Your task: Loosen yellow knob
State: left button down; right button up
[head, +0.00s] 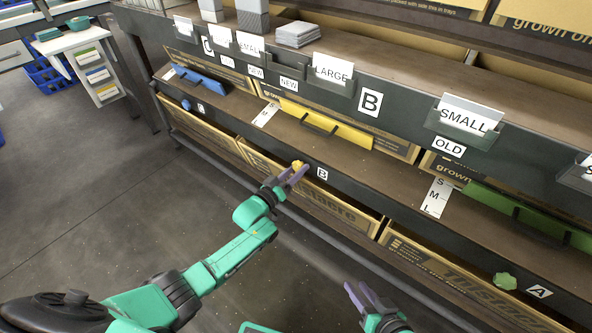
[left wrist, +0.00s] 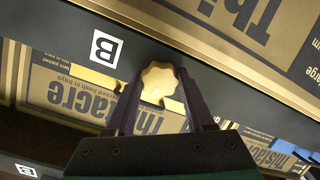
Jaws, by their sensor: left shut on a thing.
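The yellow knob (head: 297,165) sits on the dark front rail of the lower shelf, left of the small B label (head: 322,173). In the left wrist view the lobed yellow knob (left wrist: 158,82) lies between the two fingers. My left gripper (head: 293,174) is shut on it, with its fingers on either side. My right gripper (head: 361,295) is at the lower right, away from the shelf, with its fingers apart and nothing visible between them.
A green knob (head: 504,281) is further right on the same rail, and a blue knob (head: 186,104) further left. A yellow handled panel (head: 330,127) lies on the shelf above. Cardboard boxes (head: 330,205) stand below the rail. The floor at left is clear.

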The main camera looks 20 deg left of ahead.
pick_arm(q)
jog(key=shift+f, duration=0.1)
dwell(0.4)
jog(key=shift+c, duration=1.3)
grip_release()
pick_arm(e)
jog(key=shift+r, duration=0.1)
pick_arm(q)
jog(key=shift+s+a+p, duration=0.15)
jog(key=shift+s+p, duration=0.15)
jog(key=shift+s, duration=0.1)
jog(key=p+v, duration=0.4)
jog(key=v, duration=0.9)
jog(key=shift+s+p, duration=0.4)
pick_arm(e)
jog(key=s+d+r+g+h, duration=0.2)
jog(key=d+r+g, duration=0.1)
jog(key=d, duration=0.2)
jog(key=s+d+r+g+h, duration=0.2)
jog(key=s+d+r+g, duration=0.1)
jog(key=d, duration=0.3)
jog(key=shift+s+d+r+g+h, duration=0.3)
jog(key=shift+s+r+g, duration=0.1)
jog(key=shift+r, duration=0.3)
